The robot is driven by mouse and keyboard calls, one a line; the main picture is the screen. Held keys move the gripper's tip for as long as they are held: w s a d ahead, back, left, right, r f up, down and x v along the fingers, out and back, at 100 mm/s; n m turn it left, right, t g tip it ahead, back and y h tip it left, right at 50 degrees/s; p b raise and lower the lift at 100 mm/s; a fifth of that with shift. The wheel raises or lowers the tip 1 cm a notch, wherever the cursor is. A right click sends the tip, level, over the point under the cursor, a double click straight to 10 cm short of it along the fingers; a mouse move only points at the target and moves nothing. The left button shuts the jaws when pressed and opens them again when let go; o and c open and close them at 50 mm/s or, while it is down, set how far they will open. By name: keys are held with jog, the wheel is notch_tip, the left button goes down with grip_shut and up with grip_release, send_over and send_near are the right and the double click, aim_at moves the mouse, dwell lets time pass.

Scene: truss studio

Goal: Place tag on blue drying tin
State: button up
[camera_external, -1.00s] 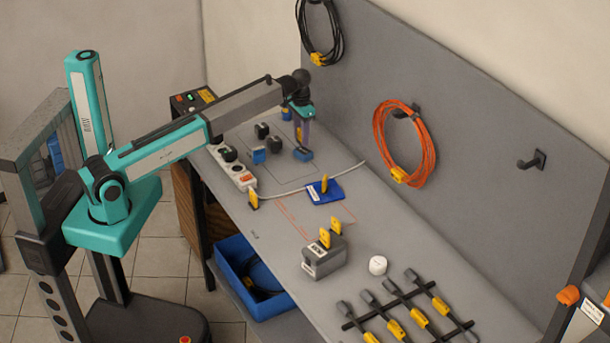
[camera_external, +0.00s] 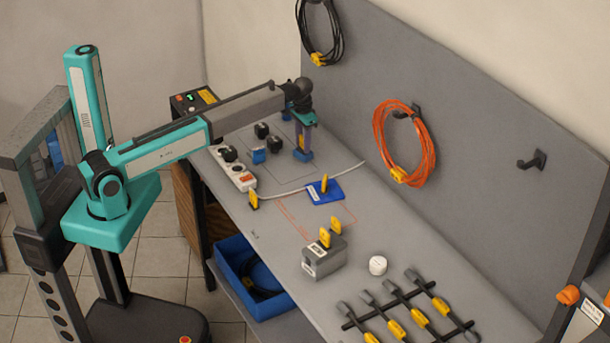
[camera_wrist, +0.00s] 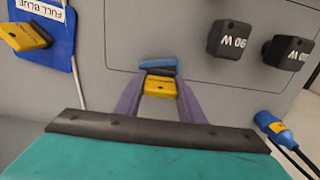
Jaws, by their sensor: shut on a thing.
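My gripper (camera_external: 303,152) reaches down over the far part of the bench, its two purple fingers spread around a yellow tag. In the wrist view my gripper (camera_wrist: 158,92) is shut on this yellow tag (camera_wrist: 160,88). A small blue block (camera_wrist: 158,66) shows just beyond the tag; in the external view the blue block (camera_external: 303,156) is at the fingertips, close to the bench. I cannot tell whether the tag touches it or whether it is the drying tin. A blue pad (camera_external: 322,196) with a yellow tag lies nearer; its label reads FULL BLUE.
Dark cubes (camera_external: 262,130) and a blue plug (camera_external: 258,156) are left of my gripper, near a white power strip (camera_external: 233,170). A grey box (camera_external: 325,258) with yellow tags stands nearer. The grey back panel (camera_external: 450,130) rises behind the bench.

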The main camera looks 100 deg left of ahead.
jog(key=shift+f, duration=0.15)
jog(key=o, duration=1)
jog(key=shift+r, duration=0.25)
jog(key=shift+r+b, duration=1.45)
jog(key=shift+r, duration=4.5)
